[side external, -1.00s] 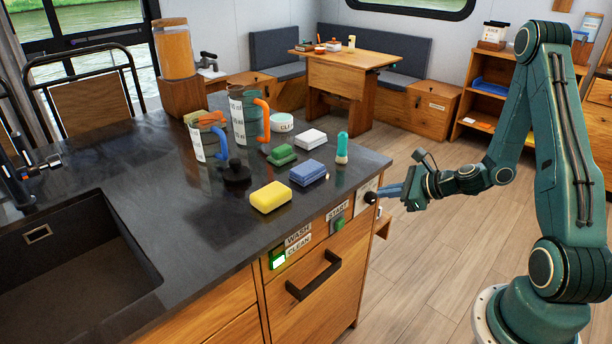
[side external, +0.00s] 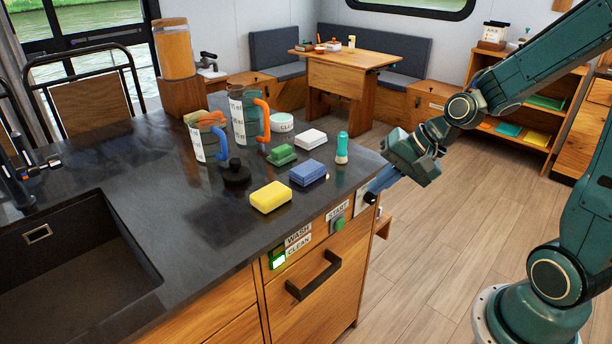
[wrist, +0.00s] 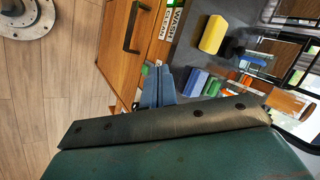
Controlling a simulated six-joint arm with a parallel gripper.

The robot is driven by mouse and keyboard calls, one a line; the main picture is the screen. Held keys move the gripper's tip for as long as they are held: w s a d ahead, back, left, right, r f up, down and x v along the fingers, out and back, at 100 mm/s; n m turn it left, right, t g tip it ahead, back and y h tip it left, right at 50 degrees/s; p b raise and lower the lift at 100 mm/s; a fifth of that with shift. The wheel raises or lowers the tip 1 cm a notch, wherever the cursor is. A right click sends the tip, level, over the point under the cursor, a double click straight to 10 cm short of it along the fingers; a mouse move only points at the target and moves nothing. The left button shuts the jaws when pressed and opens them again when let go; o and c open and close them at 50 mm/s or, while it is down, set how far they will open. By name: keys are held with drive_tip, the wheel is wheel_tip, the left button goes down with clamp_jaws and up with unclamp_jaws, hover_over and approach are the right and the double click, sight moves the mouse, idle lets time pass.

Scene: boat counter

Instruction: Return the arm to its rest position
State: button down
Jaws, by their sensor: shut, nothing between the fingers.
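My gripper (side external: 373,192) is at the right end of the counter, in front of its corner, with its blue-grey fingers pointing down and left toward the cabinet face. The fingers are together and hold nothing. In the wrist view the shut fingers (wrist: 157,88) show in the middle, with the cabinet front and counter items beyond. The fingertips overlap the black knob area at the cabinet's right end in the side view; I cannot tell whether they touch it.
The dark counter (side external: 140,255) holds a yellow sponge (side external: 271,197), a blue sponge (side external: 308,173), a green block (side external: 281,155), a white block (side external: 311,138), a green bottle (side external: 342,148) and two measuring jugs (side external: 243,118). A drawer handle (side external: 314,277) juts out. Open floor lies right.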

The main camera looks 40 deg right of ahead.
drive_tip(key=s+a+r+n+h, duration=0.1)
drive_tip(key=s+r+n, duration=0.4)
drive_tip(key=s, duration=0.2)
drive_tip(key=s+a+r+n+h, duration=0.1)
drive_tip(key=s+r+n+h, duration=0.1)
drive_tip(key=s+r+n, duration=0.3)
drive_tip(key=shift+s+a+r+n+g+h, duration=0.15)
drive_tip(key=shift+s+r+n+g+h, duration=0.25)
drive_tip(key=shift+s, duration=1.15)
